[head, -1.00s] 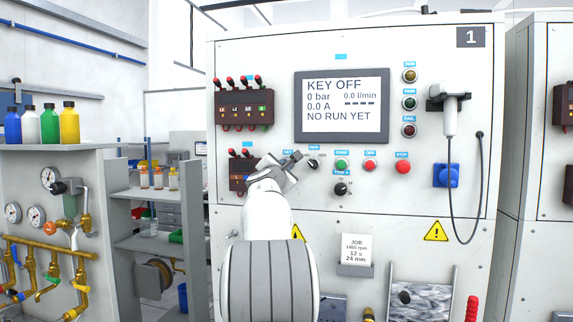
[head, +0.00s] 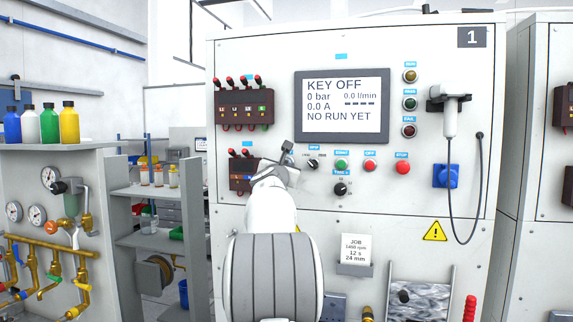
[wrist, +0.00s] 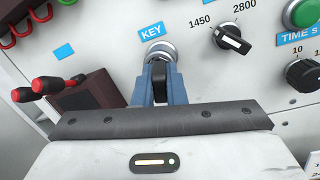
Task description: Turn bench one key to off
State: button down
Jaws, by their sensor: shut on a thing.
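Bench one is the white panel marked 1 (head: 471,38). Its screen (head: 345,105) reads KEY OFF and NO RUN YET. In the wrist view the round metal key switch (wrist: 159,50) sits beside the blue KEY label (wrist: 152,31). My gripper (wrist: 158,82) is shut on the dark key (wrist: 158,78), its blue fingers on either side of it. In the head view my gripper (head: 287,150) is at the panel left of the speed knob (head: 313,164), and the key is hidden behind it.
Just right of the key are the speed knob and the green start button (head: 341,165), with the timer knob (head: 341,189) below. Red-handled connectors (head: 243,154) stick out on the left. A shelf unit (head: 150,192) stands farther left.

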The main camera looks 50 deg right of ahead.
jog(key=shift+r+n+t+y+p, duration=0.15)
jog(key=shift+n+p, duration=0.25)
jog(key=shift+n, duration=0.2)
jog(key=shift+r+n+t+y+p, duration=0.15)
jog(key=shift+n+p, duration=0.2)
jog(key=shift+n, duration=0.25)
jog(key=shift+f+n, duration=0.2)
jog(key=shift+n, duration=0.4)
jog(key=c, duration=1.6)
grip_release()
jog(key=shift+w+a, duration=0.1)
jog(key=shift+w, duration=0.05)
jog(key=shift+o, duration=1)
jog(key=shift+f, duration=0.1)
jog(key=shift+s+a, duration=0.25)
jog(key=shift+s, duration=0.05)
jog(key=b+v, duration=0.3)
jog(key=v, duration=0.4)
